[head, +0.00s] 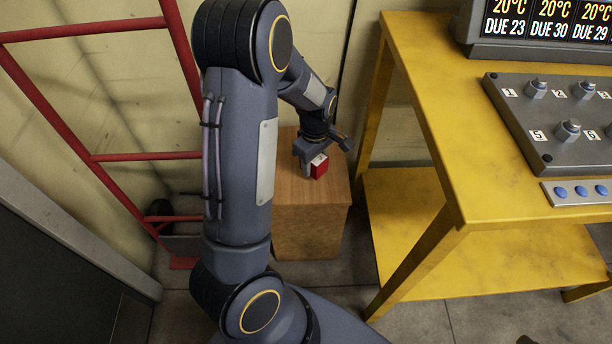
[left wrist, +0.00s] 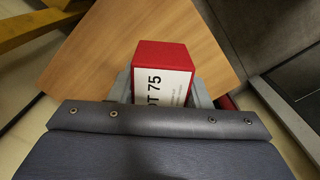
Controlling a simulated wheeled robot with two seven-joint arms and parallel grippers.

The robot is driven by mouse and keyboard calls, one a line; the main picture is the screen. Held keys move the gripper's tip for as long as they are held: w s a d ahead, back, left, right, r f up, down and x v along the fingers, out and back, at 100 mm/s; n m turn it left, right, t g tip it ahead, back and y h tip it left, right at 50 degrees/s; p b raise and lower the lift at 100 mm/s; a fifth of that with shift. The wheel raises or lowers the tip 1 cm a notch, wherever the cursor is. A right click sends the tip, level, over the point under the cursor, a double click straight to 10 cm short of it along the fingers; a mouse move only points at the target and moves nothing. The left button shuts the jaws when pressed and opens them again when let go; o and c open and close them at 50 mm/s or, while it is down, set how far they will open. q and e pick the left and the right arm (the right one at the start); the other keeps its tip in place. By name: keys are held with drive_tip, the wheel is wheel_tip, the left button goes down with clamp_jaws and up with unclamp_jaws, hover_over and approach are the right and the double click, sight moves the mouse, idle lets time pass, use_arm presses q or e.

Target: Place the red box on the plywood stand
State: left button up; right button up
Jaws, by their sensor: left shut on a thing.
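The red box (head: 319,167) is at the top of the plywood stand (head: 310,215), near the middle of its upper face. The box also shows in the left wrist view (left wrist: 160,56), with a white label reading "75" facing the camera. My left gripper (head: 316,160) is shut on the red box, a finger on each side of it. The wooden top of the stand (left wrist: 100,50) lies under the box in the left wrist view. I cannot tell whether the box touches the stand top. My right gripper is not in view.
A yellow bench (head: 490,170) with a lower shelf stands right of the stand, carrying a grey bolt plate (head: 555,120) and a display (head: 540,45). A red ladder-like frame (head: 100,157) stands at the left by the wall. Bare floor shows between stand and bench.

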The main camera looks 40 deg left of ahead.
sight(306, 180)
use_arm(q)
drive_tip(key=shift+s+a+f, duration=0.25)
drive_tip(key=shift+a+f, duration=0.5)
drive_tip(key=shift+f, duration=0.25)
drive_tip(key=shift+s+a+f+b, duration=0.1)
drive_tip(key=shift+a+f+b, duration=0.1)
drive_tip(key=shift+f+b, duration=0.55)
drive_tip(key=shift+a+f+b, duration=0.15)
drive_tip(key=shift+f+b, duration=0.05)
drive_tip(key=shift+f, duration=0.9)
drive_tip(key=shift+f, duration=0.2)
drive_tip(key=o, duration=1.2)
drive_tip(key=shift+r, duration=0.15)
